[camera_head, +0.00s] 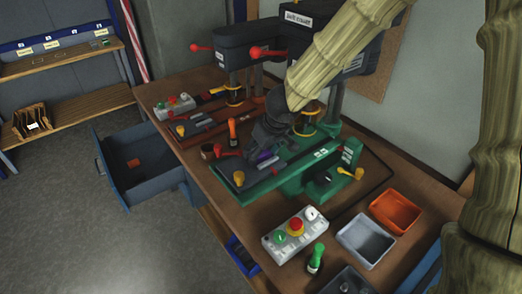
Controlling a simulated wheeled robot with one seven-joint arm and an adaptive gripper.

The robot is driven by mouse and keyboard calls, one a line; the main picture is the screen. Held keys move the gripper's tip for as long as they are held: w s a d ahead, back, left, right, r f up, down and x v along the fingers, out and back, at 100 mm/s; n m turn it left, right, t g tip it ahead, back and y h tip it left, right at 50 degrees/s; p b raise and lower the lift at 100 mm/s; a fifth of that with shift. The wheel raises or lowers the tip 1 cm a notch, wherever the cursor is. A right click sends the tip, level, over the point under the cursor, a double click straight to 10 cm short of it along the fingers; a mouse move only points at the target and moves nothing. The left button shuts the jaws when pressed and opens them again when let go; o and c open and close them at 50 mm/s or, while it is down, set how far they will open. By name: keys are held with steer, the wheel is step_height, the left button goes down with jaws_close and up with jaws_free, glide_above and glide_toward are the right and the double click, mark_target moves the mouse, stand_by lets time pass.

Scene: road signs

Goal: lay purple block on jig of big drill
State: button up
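The big drill (350,60) stands at the back of the workbench, partly hidden behind my arm. Its green base (290,181) carries the jig area, with red and yellow handles around it. A small purple piece (264,157), which looks like the purple block, shows on or beside the green base, just below my gripper. It is too small to tell its exact seating. My dark gripper (268,138) points down over this area. Its fingers blend into the dark parts, so their opening and any contact with the purple piece are unclear.
A second drill (245,45) stands behind left. A control box (295,234), a green-handled tool (316,258), a grey bin (365,241) and an orange bin (396,212) occupy the bench's near right. An open blue drawer (125,185) juts out left. Floor beyond is clear.

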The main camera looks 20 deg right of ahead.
steer(key=shift+r, duration=0.15)
steer(key=shift+s+r, duration=0.1)
steer(key=shift+r, duration=0.2)
steer(key=p+v, duration=0.3)
steer(key=v, duration=0.8)
steer(key=shift+r, duration=0.2)
stand_by(0.5)
